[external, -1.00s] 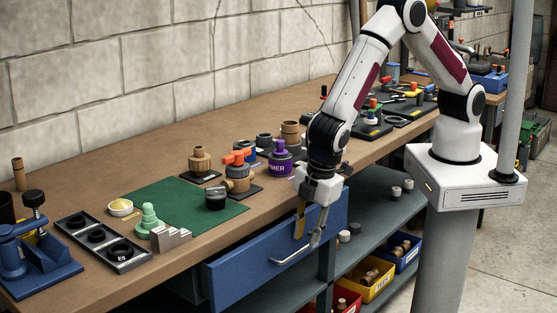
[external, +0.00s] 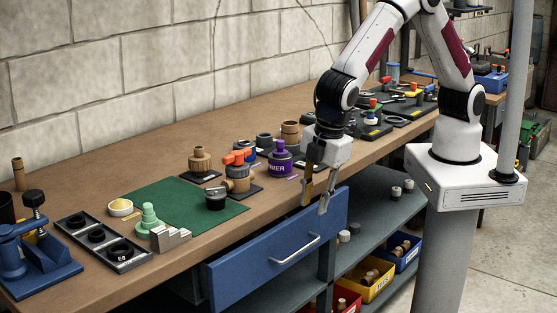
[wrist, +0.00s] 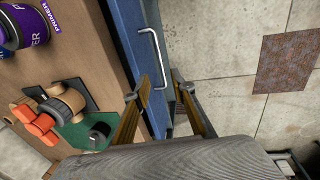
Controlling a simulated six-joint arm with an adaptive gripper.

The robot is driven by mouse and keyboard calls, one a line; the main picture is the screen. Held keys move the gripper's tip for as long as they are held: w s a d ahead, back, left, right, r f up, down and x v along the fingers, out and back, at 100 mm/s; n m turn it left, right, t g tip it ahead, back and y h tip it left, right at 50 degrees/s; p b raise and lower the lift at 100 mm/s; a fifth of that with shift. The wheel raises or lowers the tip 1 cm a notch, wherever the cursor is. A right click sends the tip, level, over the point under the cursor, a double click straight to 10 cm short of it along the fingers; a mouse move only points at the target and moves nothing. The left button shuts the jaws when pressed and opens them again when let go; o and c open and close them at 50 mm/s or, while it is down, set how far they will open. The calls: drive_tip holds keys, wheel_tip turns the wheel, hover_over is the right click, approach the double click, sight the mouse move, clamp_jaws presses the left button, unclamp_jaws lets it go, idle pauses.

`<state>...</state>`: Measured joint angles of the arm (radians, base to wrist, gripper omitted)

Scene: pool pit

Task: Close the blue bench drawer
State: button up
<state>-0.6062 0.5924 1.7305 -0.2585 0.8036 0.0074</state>
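The blue bench drawer (external: 250,273) is under the bench's front edge, with a pale bar handle (external: 295,250) across its front. Its front stands close to the bench edge; I cannot tell exactly how far it is out. In the wrist view the drawer (wrist: 130,25) shows as a blue band beside the bench top, with its handle (wrist: 158,55) above my fingertips in the picture. My gripper (external: 314,208) points down by the drawer's upper right edge, above the handle and apart from it. In the wrist view its fingers (wrist: 160,85) are spread, with nothing between them.
The wooden bench top (external: 100,200) holds a green mat (external: 165,198), a purple primer can (external: 280,160) and valve fittings (external: 238,176). A lower shelf (external: 375,218) and coloured bins (external: 378,282) stand right of the drawer. Floor in front is clear.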

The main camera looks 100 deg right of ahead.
drive_tip(key=shift+c, duration=0.4)
clamp_jaws()
drive_tip(key=s+d+f+n+t+h, duration=0.1)
drive_tip(key=s+d+n, duration=0.4)
drive_tip(key=s+n, duration=0.5)
drive_tip(key=shift+s+f+n+t+h, duration=0.25)
drive_tip(key=shift+f+n, duration=0.6)
drive_tip(key=shift+n, duration=3.15)
drive_tip(key=shift+w, duration=0.1)
